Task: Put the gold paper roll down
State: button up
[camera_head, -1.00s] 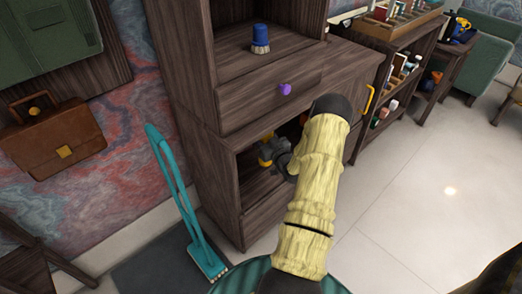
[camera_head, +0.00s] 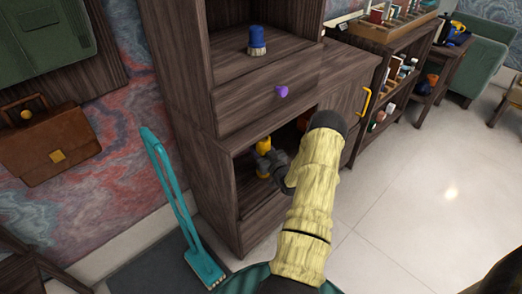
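The gold paper roll (camera_head: 264,145) is a small yellow cylinder inside the open lower compartment of the dark wooden cabinet. It looks upright, with yellow showing above and below my gripper (camera_head: 265,161). My dark grey gripper reaches into the compartment from the right and appears shut around the middle of the roll. The fingers are small and partly hidden. I cannot tell whether the roll's bottom touches the compartment floor (camera_head: 258,194). My pale yellow arm covers the right part of the opening.
A drawer with a purple knob (camera_head: 281,91) is just above the compartment. A blue-topped brush (camera_head: 257,41) stands on the upper shelf. A teal upright object (camera_head: 174,195) stands left of the cabinet. The floor at right is clear.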

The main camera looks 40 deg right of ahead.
jog(key=shift+f, duration=0.1)
jog(key=o, duration=1.1)
jog(key=shift+s, duration=0.15)
jog(key=s, duration=0.3)
jog(key=s+a+p, duration=0.1)
jog(key=s, duration=0.3)
jog(key=s+p, duration=0.1)
jog(key=s, duration=0.3)
jog(key=shift+s+a, duration=0.25)
jog(key=shift+a, duration=0.15)
jog(key=shift+s+d, duration=0.1)
jog(key=shift+s, duration=0.05)
